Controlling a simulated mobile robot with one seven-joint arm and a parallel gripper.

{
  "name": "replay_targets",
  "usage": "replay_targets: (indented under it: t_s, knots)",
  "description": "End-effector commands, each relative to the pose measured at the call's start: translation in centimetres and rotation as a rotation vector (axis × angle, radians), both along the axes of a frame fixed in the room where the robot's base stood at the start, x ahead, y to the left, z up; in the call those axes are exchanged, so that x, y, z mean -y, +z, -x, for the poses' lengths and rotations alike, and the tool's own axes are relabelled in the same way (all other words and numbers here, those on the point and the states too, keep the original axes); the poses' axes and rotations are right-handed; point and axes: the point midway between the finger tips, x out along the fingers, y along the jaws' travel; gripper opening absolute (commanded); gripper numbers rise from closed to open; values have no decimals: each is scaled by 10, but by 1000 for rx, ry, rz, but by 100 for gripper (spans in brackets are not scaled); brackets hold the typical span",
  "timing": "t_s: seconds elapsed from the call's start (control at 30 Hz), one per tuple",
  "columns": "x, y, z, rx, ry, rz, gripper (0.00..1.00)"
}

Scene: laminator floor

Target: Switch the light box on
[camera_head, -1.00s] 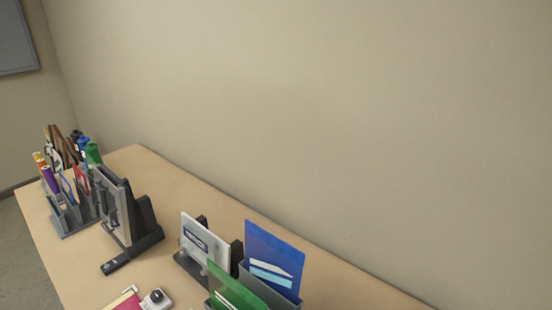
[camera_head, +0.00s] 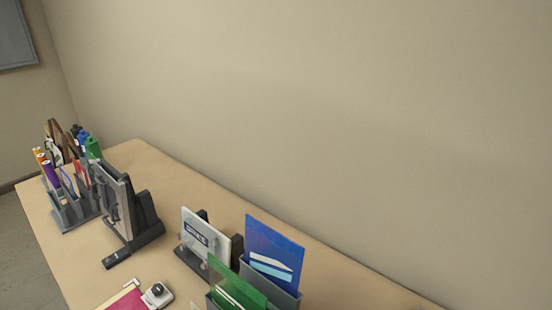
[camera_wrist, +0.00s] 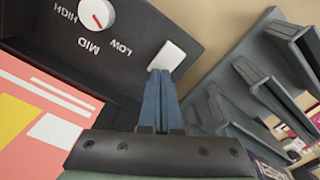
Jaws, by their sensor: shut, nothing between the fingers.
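In the wrist view, a dark control panel (camera_wrist: 150,25) carries a white dial (camera_wrist: 96,14) with a red pointer, marked HIGH, MID and LOW. A plain white switch (camera_wrist: 168,57) sits on the panel near its edge, beside LOW. My gripper (camera_wrist: 160,76) is shut and empty, with its blue-grey fingertips right at the lower edge of the switch. I cannot tell whether they touch it, or whether the switch is on or off. No lit surface shows. My gripper is out of the head view, and I cannot tell there which thing is the light box.
In the wrist view, a grey rack (camera_wrist: 255,95) stands close to the right of my fingers, and a coral sheet (camera_wrist: 30,115) lies at left. In the head view, the desk (camera_head: 185,175) holds a pen organiser (camera_head: 75,213), a black stand (camera_head: 145,215) and a blue folder (camera_head: 272,245).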

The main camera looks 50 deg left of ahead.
Motion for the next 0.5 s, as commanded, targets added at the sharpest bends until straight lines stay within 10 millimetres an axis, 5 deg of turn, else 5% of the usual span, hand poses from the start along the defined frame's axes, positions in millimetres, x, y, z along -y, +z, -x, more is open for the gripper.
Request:
replay_targets:
  t_s: [0.5]
  knots:
    - [0, 45, 0, 0, 0, 0, 0]
